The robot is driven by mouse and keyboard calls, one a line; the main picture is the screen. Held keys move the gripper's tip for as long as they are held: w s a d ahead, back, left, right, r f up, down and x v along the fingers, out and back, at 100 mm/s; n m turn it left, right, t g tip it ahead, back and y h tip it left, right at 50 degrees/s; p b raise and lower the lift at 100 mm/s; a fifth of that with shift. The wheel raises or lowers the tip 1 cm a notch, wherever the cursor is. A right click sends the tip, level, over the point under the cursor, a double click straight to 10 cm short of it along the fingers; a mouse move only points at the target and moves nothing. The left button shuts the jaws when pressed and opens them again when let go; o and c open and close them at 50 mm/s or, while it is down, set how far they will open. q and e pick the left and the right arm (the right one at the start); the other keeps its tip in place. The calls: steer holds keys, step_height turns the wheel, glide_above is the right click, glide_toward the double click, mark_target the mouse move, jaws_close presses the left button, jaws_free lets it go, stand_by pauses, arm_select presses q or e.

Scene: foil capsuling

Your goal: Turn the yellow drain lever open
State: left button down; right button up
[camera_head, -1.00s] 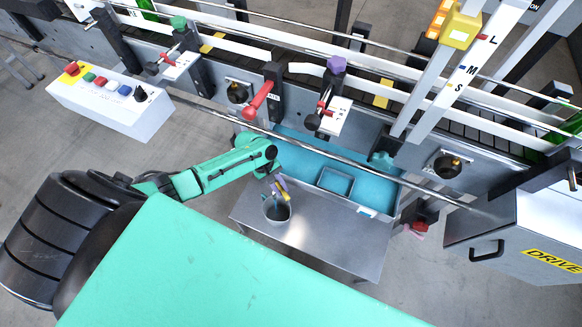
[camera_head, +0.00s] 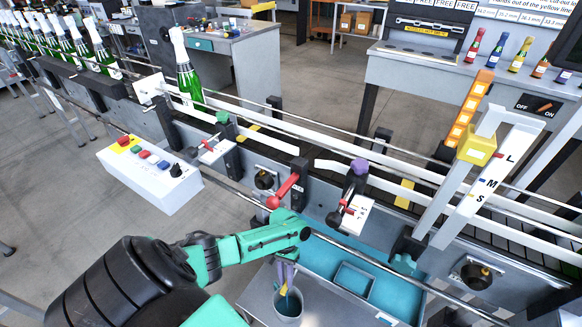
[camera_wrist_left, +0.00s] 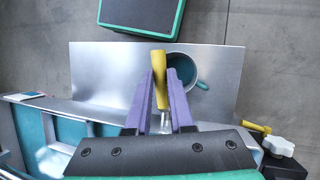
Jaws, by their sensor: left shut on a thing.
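The yellow drain lever (camera_wrist_left: 161,82) shows in the left wrist view, its long grip lying between the two purple fingers. A silvery stem shows at its lower end, near the gripper body. My left gripper (camera_wrist_left: 160,95) is shut on the lever. In the head view my left gripper (camera_head: 287,275) hangs at the end of the green arm, just over a grey bucket (camera_head: 288,308), and hides most of the lever. The bucket also shows in the left wrist view (camera_wrist_left: 188,72), behind and right of the lever. My right gripper is not in view.
The bucket stands on a metal shelf (camera_head: 257,297) beside a blue trough (camera_head: 325,259). A steel rail (camera_head: 350,252) and a red-handled lever (camera_head: 283,190) are close to my left arm. A white control box (camera_head: 150,176) stands left. Bottles line the conveyor.

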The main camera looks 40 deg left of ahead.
arm_select(q)
steer(key=shift+a+m, duration=0.2)
steer(key=shift+m, duration=0.3)
steer(key=c, duration=1.1)
jaws_free()
